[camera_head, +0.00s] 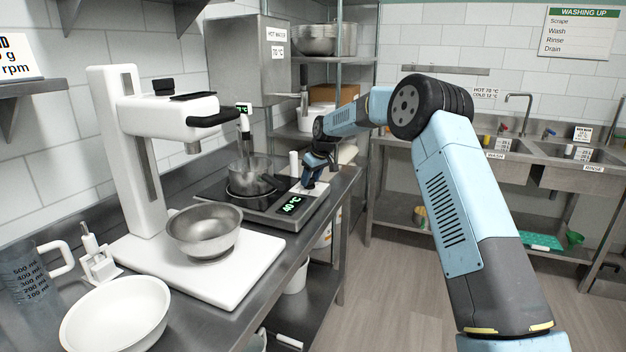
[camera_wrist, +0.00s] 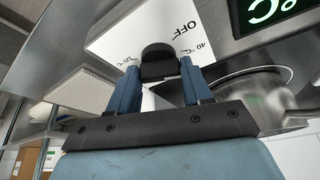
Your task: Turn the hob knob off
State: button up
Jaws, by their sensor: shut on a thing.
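In the wrist view the dark round hob knob (camera_wrist: 157,52) sits on a white dial plate (camera_wrist: 118,32) marked OFF, 40 °C and a third, partly hidden figure. My gripper (camera_wrist: 160,72) has its two blue fingers on either side of the knob, shut on it. I cannot tell where the knob points. In the head view my gripper (camera_head: 309,184) is at the right front of the hob (camera_head: 262,212) and hides the knob. The green hob display (camera_head: 292,205) reads 40 °C; part of it shows in the wrist view (camera_wrist: 272,10).
A metal pot (camera_head: 247,180) with a probe stands on the hob. To the left, a white mixer stand (camera_head: 140,150) holds a steel bowl (camera_head: 205,232), with a white bowl (camera_head: 117,315) and a measuring jug (camera_head: 35,275) nearer. Sinks (camera_head: 560,150) stand at the back right; the floor between is clear.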

jog(key=n, duration=0.2)
jog(key=n+g+y, duration=0.1)
jog(key=n, duration=0.1)
jog(key=shift+w+n+g, duration=0.1)
jog(key=shift+n+g, duration=0.2)
jog(key=n, duration=0.2)
jog(key=n+g, duration=0.1)
jog(key=shift+a+n, duration=0.2)
jog(key=shift+n, duration=0.2)
jog(key=shift+n+g, duration=0.3)
jog(key=shift+a+f, duration=0.1)
jog(key=o, duration=0.8)
jog(key=shift+o, duration=1.2)
jog(key=shift+d, duration=0.2)
